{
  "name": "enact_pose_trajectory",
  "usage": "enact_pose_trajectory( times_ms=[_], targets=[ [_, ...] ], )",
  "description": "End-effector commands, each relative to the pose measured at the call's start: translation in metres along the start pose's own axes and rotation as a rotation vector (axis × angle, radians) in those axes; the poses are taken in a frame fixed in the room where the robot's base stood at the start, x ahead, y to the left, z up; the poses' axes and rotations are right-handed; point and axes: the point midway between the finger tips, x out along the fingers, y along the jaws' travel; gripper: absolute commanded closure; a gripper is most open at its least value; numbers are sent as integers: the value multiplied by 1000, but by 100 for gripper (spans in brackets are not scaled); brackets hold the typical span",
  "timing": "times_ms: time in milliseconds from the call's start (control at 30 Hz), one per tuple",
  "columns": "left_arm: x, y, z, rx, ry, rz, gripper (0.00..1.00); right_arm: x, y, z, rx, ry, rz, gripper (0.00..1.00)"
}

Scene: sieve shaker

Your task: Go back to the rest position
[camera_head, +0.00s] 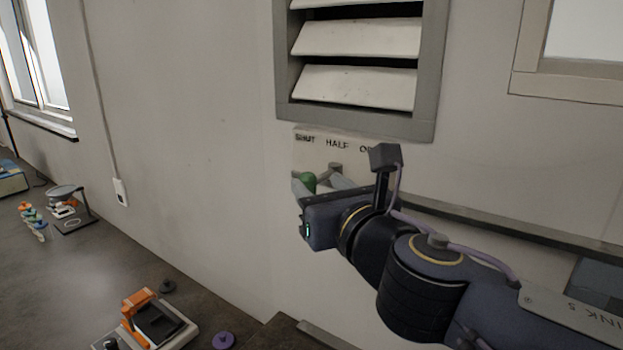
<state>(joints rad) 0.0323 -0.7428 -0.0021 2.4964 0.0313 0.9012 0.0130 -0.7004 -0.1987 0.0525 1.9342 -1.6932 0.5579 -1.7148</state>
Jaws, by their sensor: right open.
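My right arm comes in from the right, and its gripper (322,186) is in front of the wall panel (312,152) under the louvred vent (358,87). The gripper is open. A green knob (308,181) shows close to its fingers; I cannot tell whether they touch it. The panel reads "SHUT", "HALF" and a third word that my arm partly covers. The knob is on the left side of the panel, below "SHUT". The vent's slats are tilted with dark gaps between them. My left gripper is not in view.
A dark bench runs along the left wall. An orange and white device (150,318) stands near its front, with a purple knobbed piece (223,341) beside it. Farther back are a stand with a dish (68,200) and several coloured small items (33,220). The middle of the bench is clear.

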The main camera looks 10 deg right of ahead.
Motion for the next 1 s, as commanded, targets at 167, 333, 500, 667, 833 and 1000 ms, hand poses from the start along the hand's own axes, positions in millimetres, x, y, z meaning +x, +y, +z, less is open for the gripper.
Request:
enact_pose_trajectory(
  times_ms=[167,333,500,667,833,1000],
  targets=[
    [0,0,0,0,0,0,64,-20,0,0,2,0,0,54],
    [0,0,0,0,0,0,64,-24,0,0,0,1,-1,54],
    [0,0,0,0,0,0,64,-24,0,0,0,1,-1,54],
    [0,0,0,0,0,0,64,-26,-18,-17,130,52,-45,54],
    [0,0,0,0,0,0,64,-47,-79,-93,719,227,-275,54],
    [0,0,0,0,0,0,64,-111,-122,-200,1611,328,-727,54]
  ],
)
